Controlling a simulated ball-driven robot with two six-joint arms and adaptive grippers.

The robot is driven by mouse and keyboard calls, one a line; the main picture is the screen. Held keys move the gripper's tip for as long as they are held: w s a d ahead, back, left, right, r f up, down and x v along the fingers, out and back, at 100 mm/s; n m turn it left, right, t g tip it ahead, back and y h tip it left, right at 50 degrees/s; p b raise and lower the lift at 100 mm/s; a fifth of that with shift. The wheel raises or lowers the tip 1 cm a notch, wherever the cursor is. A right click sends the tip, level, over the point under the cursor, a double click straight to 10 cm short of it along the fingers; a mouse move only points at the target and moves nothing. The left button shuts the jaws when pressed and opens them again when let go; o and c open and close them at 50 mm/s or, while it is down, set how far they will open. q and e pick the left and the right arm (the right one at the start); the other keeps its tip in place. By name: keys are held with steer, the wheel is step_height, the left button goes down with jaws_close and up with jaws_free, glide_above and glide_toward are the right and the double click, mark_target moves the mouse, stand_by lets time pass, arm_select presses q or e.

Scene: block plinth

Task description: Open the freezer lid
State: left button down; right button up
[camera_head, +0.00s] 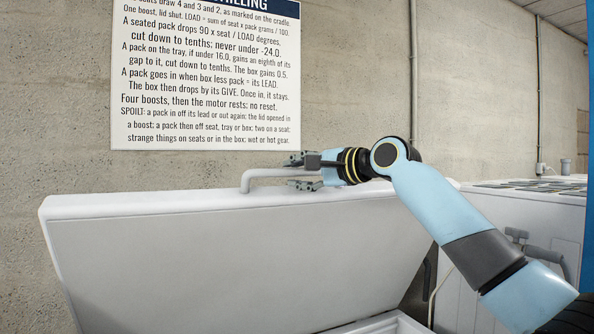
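The freezer lid (240,260) is a large white panel. It stands raised and tilted, its upper edge near the concrete wall. A pale bar handle (266,174) rises from the lid's upper edge. My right gripper (303,171) is at the right part of this handle, one finger above the bar and one below. The fingers are spread, and gaps seem to show between them and the bar. Part of the white freezer rim (385,324) shows at the bottom, below the lid. The inside of the freezer is hidden. My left gripper is not in view.
A printed sign (206,80) hangs on the wall above the lid. A white cabinet (500,225) with dark panels on top stands at the right, behind my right arm. A pale cable (437,295) hangs between the freezer and the cabinet.

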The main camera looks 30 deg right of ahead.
steer(key=shift+w+a, duration=0.1)
steer(key=shift+w, duration=0.15)
jaws_close()
steer(key=shift+f, duration=0.1)
